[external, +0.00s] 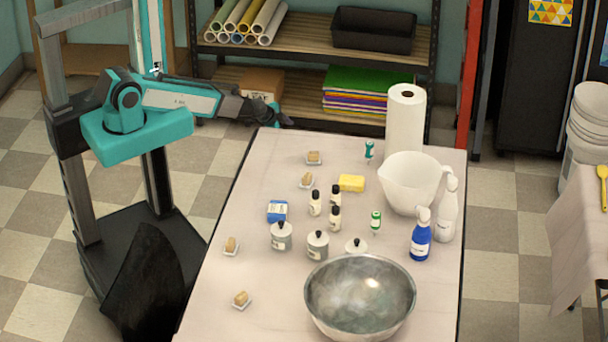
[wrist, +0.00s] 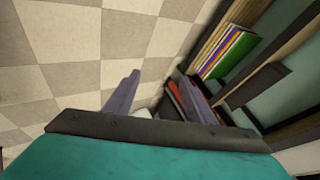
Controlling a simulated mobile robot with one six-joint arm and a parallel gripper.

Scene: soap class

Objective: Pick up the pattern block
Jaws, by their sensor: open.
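My gripper (external: 272,115) is open and empty in the external view, above the far left corner of the table (external: 215,290). In the wrist view its two dark fingers (wrist: 160,92) stand apart, over floor and shelf. No object is clearly marked as the pattern block. Block-like things on the table are a yellow block (external: 351,183) near the middle and a blue and white box (external: 277,211) to its left. Both are well apart from my gripper. The wrist view shows neither of them.
Several small tan bars on white dishes (external: 231,247) lie along the table's left side. Bottles (external: 315,203), jars (external: 281,236), spray bottles (external: 420,235), a white bowl (external: 408,180), a paper roll (external: 404,125) and a metal bowl (external: 360,298) crowd the rest. A shelf (external: 300,60) stands behind.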

